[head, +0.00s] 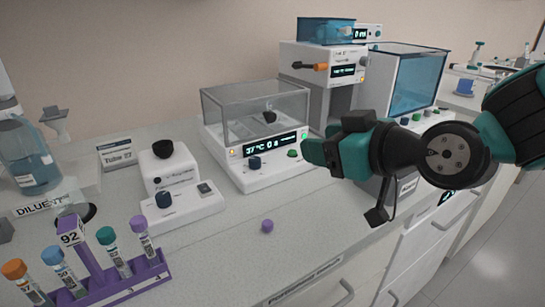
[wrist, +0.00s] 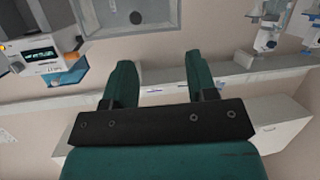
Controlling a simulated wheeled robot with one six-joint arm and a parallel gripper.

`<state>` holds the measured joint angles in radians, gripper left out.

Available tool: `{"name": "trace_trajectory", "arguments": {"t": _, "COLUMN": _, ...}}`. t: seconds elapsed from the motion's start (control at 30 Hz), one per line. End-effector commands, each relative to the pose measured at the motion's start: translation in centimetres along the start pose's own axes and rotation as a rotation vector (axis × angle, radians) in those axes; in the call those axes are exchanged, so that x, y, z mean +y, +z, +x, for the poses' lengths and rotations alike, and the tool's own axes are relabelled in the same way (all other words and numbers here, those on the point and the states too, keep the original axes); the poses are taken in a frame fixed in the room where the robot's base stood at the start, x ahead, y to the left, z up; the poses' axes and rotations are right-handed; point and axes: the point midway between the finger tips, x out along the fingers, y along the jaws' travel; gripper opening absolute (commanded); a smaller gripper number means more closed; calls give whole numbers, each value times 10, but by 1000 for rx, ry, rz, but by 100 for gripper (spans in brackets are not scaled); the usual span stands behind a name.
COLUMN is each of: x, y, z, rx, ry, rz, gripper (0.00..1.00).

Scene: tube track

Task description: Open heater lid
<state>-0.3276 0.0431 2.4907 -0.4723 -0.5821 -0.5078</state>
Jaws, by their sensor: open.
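The heater (head: 265,172) is a white unit on the bench, with a lit display reading 37 °C and blue and green knobs on its front. Its clear box-shaped lid (head: 235,100) sits down over the top and looks closed. A small black knob or cup shows through or on the lid; I cannot tell which. My gripper (head: 312,152) is at the right front of the heater, apart from the lid as far as I can tell. In the wrist view my gripper (wrist: 160,68) has its two green fingers spread, with nothing between them.
A purple rack (head: 110,285) with several capped tubes stands at front left. A vortex-like white device (head: 178,190) is left of the heater. A taller machine with an orange handle (head: 308,66) and a blue-windowed box (head: 415,80) stand behind right.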

Motion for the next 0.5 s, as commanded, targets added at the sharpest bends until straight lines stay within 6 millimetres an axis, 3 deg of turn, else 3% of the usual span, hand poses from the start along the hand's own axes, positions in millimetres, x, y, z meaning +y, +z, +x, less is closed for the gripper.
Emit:
{"name": "trace_trajectory", "arguments": {"t": 0.03, "x": 3, "y": 24, "z": 15, "rx": 60, "ry": 37, "rz": -27, "gripper": 52}}
{"name": "trace_trajectory", "arguments": {"t": 0.1, "x": 11, "y": 28, "z": 24, "rx": 139, "ry": 91, "rz": -67, "gripper": 52}}
{"name": "trace_trajectory", "arguments": {"t": 0.27, "x": 22, "y": 29, "z": 31, "rx": 245, "ry": 173, "rz": -121, "gripper": 52}}
{"name": "trace_trajectory", "arguments": {"t": 0.5, "x": 28, "y": 17, "z": 49, "rx": 271, "ry": 194, "rz": -135, "gripper": 52}}
